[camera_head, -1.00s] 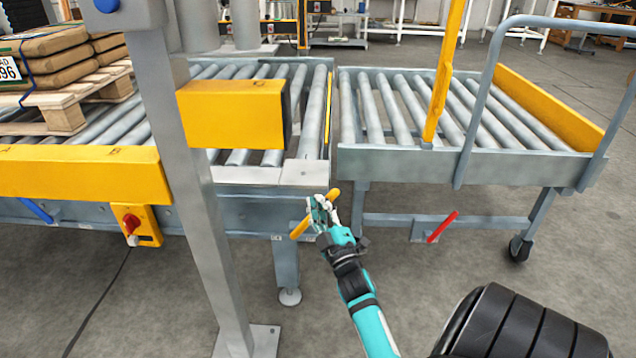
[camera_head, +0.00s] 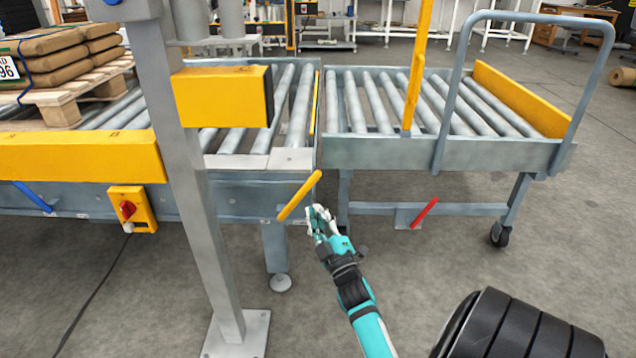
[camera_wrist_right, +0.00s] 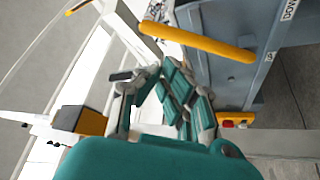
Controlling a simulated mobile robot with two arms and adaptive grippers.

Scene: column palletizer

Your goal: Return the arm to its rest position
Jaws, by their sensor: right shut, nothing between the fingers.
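My right arm (camera_head: 355,295) reaches in from the lower right of the head view. My right gripper (camera_head: 318,212) is shut and empty, just below and to the right of a yellow lever (camera_head: 299,195) on the conveyor's end. In the right wrist view the gripper (camera_wrist_right: 160,75) shows with teal and grey fingers, and the yellow lever (camera_wrist_right: 198,42) lies beyond the fingers, apart from them as far as I can tell. My left gripper is not in view.
The roller conveyor (camera_head: 225,200) carries a pallet (camera_head: 65,105) of sacks at the left. A wheeled roller cart (camera_head: 435,155) with a red lever (camera_head: 424,212) stands at the right. A grey post (camera_head: 205,210) stands in front. A switch box (camera_head: 132,210) is on the conveyor side.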

